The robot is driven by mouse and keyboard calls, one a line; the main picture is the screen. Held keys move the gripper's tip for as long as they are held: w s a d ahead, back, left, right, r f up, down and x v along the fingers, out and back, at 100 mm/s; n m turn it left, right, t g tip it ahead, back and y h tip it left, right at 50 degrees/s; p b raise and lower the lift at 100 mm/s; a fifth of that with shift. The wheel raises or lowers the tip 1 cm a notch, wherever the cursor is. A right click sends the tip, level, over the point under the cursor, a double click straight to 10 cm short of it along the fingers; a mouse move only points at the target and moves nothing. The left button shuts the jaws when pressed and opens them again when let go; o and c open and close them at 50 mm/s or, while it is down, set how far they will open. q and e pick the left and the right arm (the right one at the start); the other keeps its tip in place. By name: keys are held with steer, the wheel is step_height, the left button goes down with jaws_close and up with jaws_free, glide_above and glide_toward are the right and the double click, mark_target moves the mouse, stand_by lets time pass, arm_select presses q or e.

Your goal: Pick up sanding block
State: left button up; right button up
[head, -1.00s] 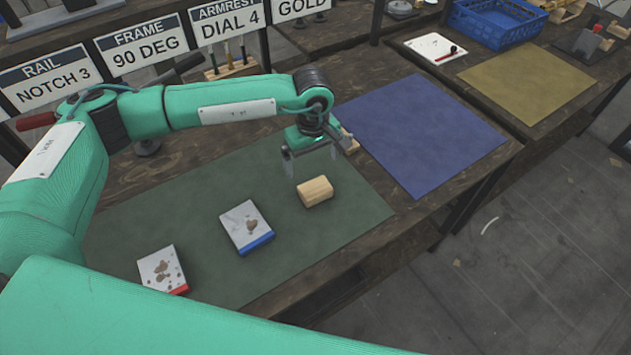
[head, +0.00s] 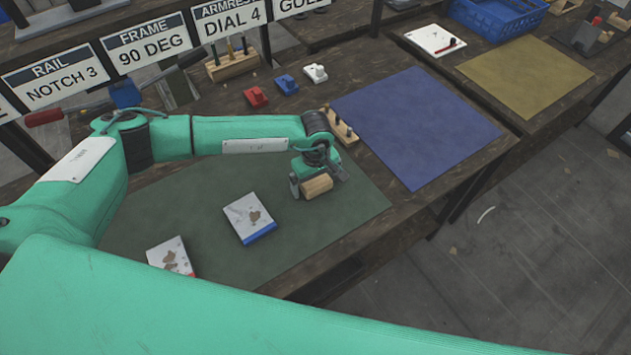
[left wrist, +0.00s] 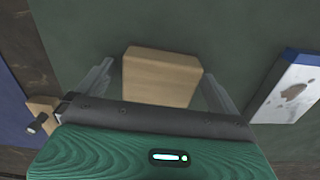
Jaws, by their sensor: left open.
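The sanding block (head: 317,186), a light wooden block, lies on the green mat (head: 190,215). In the left wrist view the block (left wrist: 160,78) sits between the two spread fingers, with gaps on both sides. My left gripper (head: 319,188) is open and lowered over the block, one finger on each side of it. The gripper body hides part of the block. My right gripper is not in view.
Two stained white pads, one blue-edged (head: 249,218) and one red-edged (head: 170,256), lie left of the block. A wooden peg holder (head: 340,128) stands just behind the gripper. A blue mat (head: 415,128) to the right is clear.

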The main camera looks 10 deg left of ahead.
mark_target(316, 180)
arm_select(q)
steer(key=c, duration=1)
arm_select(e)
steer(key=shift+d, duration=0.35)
arm_select(q)
steer(key=shift+r, duration=0.15)
steer(key=shift+c, duration=0.2)
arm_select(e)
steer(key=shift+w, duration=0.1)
arm_select(q)
step_height(316, 180, up, 20)
steer(key=b, duration=0.4)
steer(key=shift+b, duration=0.35)
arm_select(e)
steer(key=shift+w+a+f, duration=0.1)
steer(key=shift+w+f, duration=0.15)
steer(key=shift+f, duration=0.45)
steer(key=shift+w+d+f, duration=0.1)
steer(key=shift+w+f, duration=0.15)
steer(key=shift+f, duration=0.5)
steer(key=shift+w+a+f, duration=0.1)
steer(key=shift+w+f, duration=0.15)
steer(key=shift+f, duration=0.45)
